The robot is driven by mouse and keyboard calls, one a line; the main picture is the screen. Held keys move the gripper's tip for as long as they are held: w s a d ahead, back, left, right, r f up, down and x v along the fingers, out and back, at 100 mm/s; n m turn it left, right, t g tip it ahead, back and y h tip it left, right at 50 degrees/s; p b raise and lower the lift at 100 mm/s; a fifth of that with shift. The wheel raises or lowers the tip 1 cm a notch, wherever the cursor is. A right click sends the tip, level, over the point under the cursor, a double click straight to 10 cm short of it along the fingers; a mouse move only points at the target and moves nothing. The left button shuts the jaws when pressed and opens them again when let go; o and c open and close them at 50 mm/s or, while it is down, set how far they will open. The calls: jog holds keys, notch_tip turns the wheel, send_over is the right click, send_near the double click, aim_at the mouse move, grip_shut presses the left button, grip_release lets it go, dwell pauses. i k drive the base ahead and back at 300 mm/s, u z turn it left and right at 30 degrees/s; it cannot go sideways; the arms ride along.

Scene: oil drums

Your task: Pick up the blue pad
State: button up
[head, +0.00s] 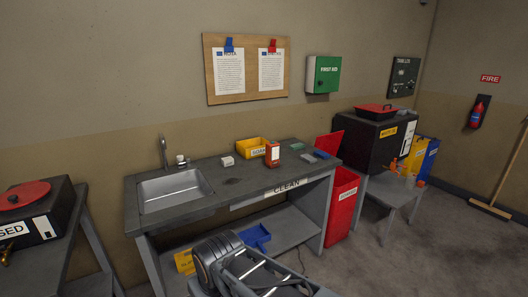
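A small flat blue pad (321,154) lies on the right end of the dark worktop (232,186). A red pad (308,158) lies just to its left, and a green pad (297,146) lies a little behind and to the left. My folded arm shows at the bottom centre, below and in front of the bench, well apart from the pads. I do not make out my gripper's fingers in this view.
A red box (272,155), a yellow soap bin (254,148) and a sink (174,191) share the worktop. A blue bin (255,237) sits on the lower shelf. A red bin (341,203) stands at the bench's right end. Floor at right is mostly clear.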

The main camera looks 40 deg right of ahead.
aim_at(323, 155)
jog(key=z, duration=1.7)
